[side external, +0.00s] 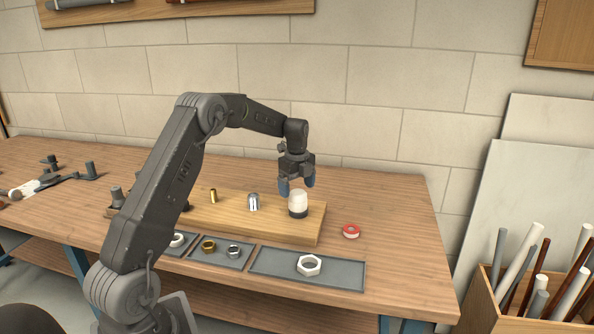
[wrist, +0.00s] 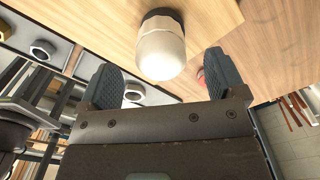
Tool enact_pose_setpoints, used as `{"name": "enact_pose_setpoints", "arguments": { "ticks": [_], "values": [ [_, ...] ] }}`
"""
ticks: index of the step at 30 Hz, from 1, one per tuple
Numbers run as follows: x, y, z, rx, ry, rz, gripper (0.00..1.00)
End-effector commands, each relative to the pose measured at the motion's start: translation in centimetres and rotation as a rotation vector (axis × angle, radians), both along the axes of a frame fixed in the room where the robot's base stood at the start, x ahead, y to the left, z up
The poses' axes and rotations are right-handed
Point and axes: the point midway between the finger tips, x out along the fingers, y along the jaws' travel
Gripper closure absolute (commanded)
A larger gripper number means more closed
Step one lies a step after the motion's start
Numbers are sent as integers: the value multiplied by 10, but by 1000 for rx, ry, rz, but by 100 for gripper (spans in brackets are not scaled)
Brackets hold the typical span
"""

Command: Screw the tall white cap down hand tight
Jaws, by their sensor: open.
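The tall white cap (side external: 298,199) sits upright on a dark base near the right end of the wooden board (side external: 262,218). In the wrist view the white cap (wrist: 160,55) shows its rounded top, with a dark band beyond it. My gripper (side external: 298,189) is just above the cap, its blue-grey fingers pointing down. In the wrist view my gripper (wrist: 163,82) is open, with its two textured fingers wide apart and nothing between them. The cap lies beyond the fingertips, apart from both. The thread under the cap is hidden.
A chrome fitting (side external: 253,202) and a brass piece (side external: 213,195) stand left on the board. A red-and-white tape roll (side external: 351,231) lies to the right.

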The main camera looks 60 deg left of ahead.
Motion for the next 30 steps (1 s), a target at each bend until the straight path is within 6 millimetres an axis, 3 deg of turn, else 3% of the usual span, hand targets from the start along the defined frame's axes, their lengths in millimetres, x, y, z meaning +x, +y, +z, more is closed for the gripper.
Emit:
{"name": "enact_pose_setpoints", "arguments": {
  "ticks": [3, 9, 21, 30],
  "values": [
    [-1, 0, -21, -2, 3, 1, 11],
    [0, 0, -41, 0, 1, 1, 11],
    [0, 0, -47, 0, -1, 1, 11],
    [0, 0, -47, 0, -1, 1, 39]
  ]
}}
